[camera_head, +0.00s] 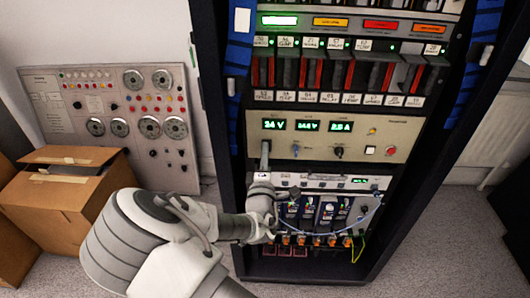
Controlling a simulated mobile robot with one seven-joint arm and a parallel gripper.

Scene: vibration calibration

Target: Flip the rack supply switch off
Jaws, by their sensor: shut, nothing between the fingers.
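The rack's supply panel (398,142) is a beige unit with lit green readouts, the left one showing 24 V. Small knobs, a white button and a red button sit on its right half. My gripper (265,146) is at the panel's lower left, below the 24 V readout. Its narrow grey fingers appear to point up and are shut, with nothing held. The supply switch cannot be made out clearly; the fingers and hand cover part of that lower left area. I cannot tell whether the fingers touch the panel.
Above the panel are rows of labelled dark modules (345,72) with red strips. Below are a thin silver unit (330,182) and blue modules with loose cables (370,215). Cardboard boxes (62,205) and a grey dial panel (120,85) stand left. Floor is clear at right.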

